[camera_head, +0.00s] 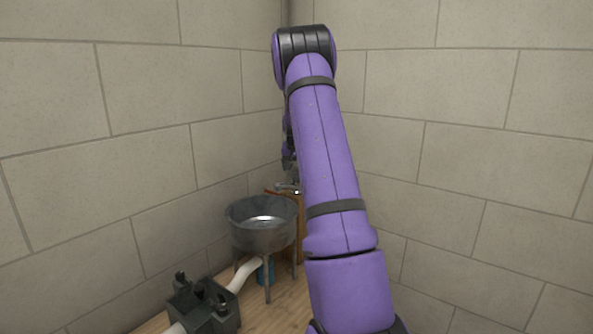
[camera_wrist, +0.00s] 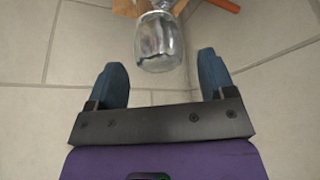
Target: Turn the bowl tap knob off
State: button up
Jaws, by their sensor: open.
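A grey metal bowl (camera_head: 250,238) stands on legs in the corner in the head view. A small chrome tap (camera_head: 289,188) with a reddish part beside it is above the bowl's back rim. My gripper (camera_head: 288,163) is small and partly hidden by my arm, just above the tap. In the wrist view my gripper (camera_wrist: 161,68) is open, its two blue fingers wide apart. A shiny rounded chrome piece (camera_wrist: 160,42), seemingly the tap knob, shows between and beyond the fingertips. I cannot tell whether they touch it; side gaps are visible.
An orange-red bar (camera_wrist: 223,5) and a brown piece (camera_wrist: 128,7) are at the top of the wrist view. A dark machine (camera_head: 203,306) with a white pipe (camera_head: 244,274) sits at lower left. Tiled walls (camera_head: 440,90) close in behind the bowl.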

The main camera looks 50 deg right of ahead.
jog(key=v, duration=0.9)
jog(key=shift+a+f, duration=0.1)
jog(key=s+a+r+n+t+y, duration=0.1)
jog(key=s+a+r+n, duration=0.2)
jog(key=a, duration=0.9)
jog(key=s+a+r+n+t+y, duration=0.1)
jog(key=s+a+r, duration=0.35)
jog(key=a, duration=0.65)
jog(key=s+a+r+n, duration=0.2)
jog(key=a+r, duration=0.2)
jog(key=a, duration=0.8)
jog(key=s+a+f+n, duration=0.2)
jog(key=s+a, duration=0.5)
jog(key=s, duration=0.2)
jog(key=s+a+f+n+y, duration=0.1)
jog(key=s+a+f+n, duration=0.2)
jog(key=s+a, duration=0.4)
jog(key=shift+s+a+t+y, duration=0.3)
jog(key=shift+s+a+t, duration=0.1)
jog(key=shift+s, duration=0.95)
jog(key=shift+f, duration=0.1)
